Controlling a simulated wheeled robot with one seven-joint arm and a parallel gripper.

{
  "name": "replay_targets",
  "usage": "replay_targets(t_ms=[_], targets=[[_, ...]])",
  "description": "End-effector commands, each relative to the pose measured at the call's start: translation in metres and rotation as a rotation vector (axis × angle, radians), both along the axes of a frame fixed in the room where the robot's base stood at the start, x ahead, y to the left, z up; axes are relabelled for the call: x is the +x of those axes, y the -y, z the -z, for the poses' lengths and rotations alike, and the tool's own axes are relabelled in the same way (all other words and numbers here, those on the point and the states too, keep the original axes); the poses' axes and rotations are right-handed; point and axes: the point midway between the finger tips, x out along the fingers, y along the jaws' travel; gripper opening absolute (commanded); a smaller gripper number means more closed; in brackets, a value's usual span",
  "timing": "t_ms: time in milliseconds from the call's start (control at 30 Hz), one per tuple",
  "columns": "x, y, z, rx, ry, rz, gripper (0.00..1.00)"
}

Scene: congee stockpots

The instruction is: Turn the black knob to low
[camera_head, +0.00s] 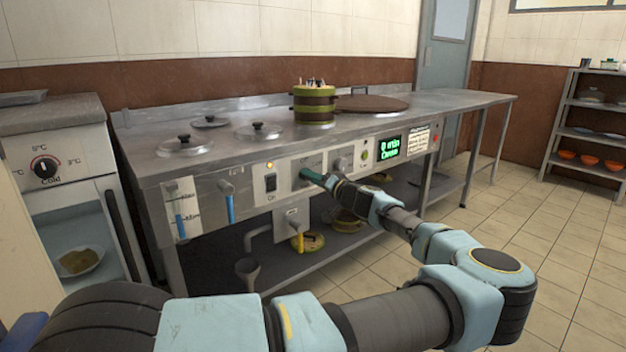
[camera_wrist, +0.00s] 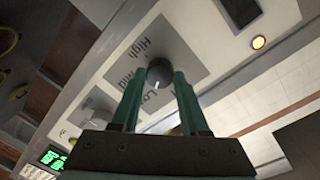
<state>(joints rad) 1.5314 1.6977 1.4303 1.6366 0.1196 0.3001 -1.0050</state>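The black knob (camera_wrist: 160,70) is on the steel front panel, on a grey plate marked High, Mid and Low. A small pale mark on the knob's lower side points roughly toward Low. My gripper (camera_wrist: 162,76) has one green finger on each side of the knob, with the tips appearing to touch it. In the head view my gripper (camera_head: 311,176) is at the panel and hides most of the knob.
A black switch (camera_head: 270,183) and an orange lamp (camera_head: 269,165) are left of the gripper. Another knob (camera_head: 340,163) and a green-lit screen (camera_head: 390,147) are to the right. Lidded pots (camera_head: 187,144) and a green-banded container (camera_head: 314,104) sit on the counter above.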

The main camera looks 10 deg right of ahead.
Motion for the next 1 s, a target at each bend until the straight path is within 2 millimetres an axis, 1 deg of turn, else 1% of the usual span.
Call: replay_targets(t_ms=[33, 267, 567, 667, 1000], targets=[[0.0, 0.0, 0.001, -0.001, -0.001, 0.001, 0.49], [0.0, 0.0, 0.0, 0.001, -0.001, 0.001, 0.74], [-0.003, 0.002, 0.0, 0.001, 0.0, 0.001, 0.74], [-0.012, 0.006, -0.001, 0.001, -0.001, 0.003, 0.74], [-0.071, 0.033, -0.004, -0.001, -0.001, 0.003, 0.74]])
